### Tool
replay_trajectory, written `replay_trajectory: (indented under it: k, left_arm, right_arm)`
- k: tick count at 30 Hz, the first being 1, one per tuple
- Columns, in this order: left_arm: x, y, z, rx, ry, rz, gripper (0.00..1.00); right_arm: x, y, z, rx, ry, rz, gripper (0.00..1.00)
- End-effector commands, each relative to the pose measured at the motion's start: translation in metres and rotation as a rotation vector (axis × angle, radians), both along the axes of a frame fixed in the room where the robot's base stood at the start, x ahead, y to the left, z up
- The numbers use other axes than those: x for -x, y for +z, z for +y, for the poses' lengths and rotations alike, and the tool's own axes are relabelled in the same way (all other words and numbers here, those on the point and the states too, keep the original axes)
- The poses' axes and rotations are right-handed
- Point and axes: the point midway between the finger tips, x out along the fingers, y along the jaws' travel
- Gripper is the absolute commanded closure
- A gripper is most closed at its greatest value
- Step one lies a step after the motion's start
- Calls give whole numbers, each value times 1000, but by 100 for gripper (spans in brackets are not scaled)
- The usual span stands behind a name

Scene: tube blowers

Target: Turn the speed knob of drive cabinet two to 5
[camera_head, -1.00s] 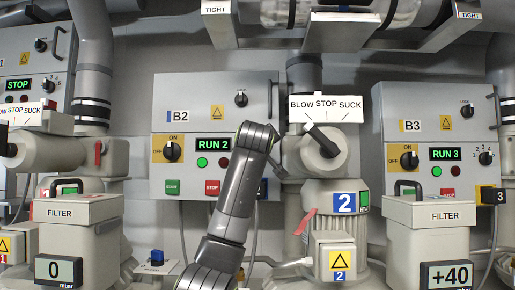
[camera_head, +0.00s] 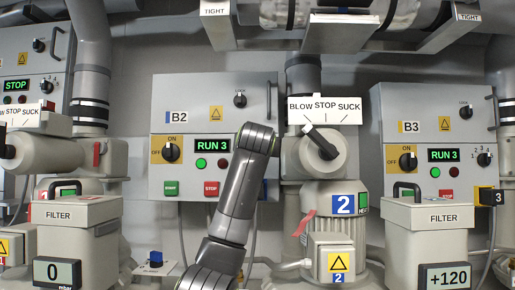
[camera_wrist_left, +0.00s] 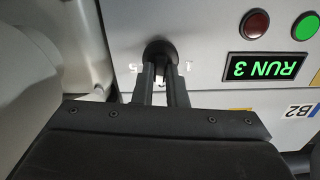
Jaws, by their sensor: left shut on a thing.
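Drive cabinet two, labelled B2 (camera_head: 186,130), hangs at the middle of the wall. Its green display (camera_head: 212,144) reads RUN 3, and the same display shows upside down in the left wrist view (camera_wrist_left: 264,67). The black speed knob (camera_wrist_left: 158,48) shows in the left wrist view, with scale digits 5 and 1 on either side of it. My left gripper (camera_wrist_left: 161,68) is shut on this knob. In the head view my left arm covers the knob and the gripper. My right gripper is in neither view.
Cabinet B3 (camera_head: 426,118) at the right also reads RUN 3, with a +120 gauge (camera_head: 447,276) below it. A blower with a lever valve (camera_head: 322,155) stands just right of B2. A filter box (camera_head: 75,235) stands at the front left.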

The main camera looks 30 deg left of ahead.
Motion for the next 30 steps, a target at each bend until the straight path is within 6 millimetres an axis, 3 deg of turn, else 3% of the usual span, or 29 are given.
replay_trajectory:
  k: [30]
  left_arm:
    - [-3, -3, -5, -786, -1, 481, 100]
  right_arm:
    - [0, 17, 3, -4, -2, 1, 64]
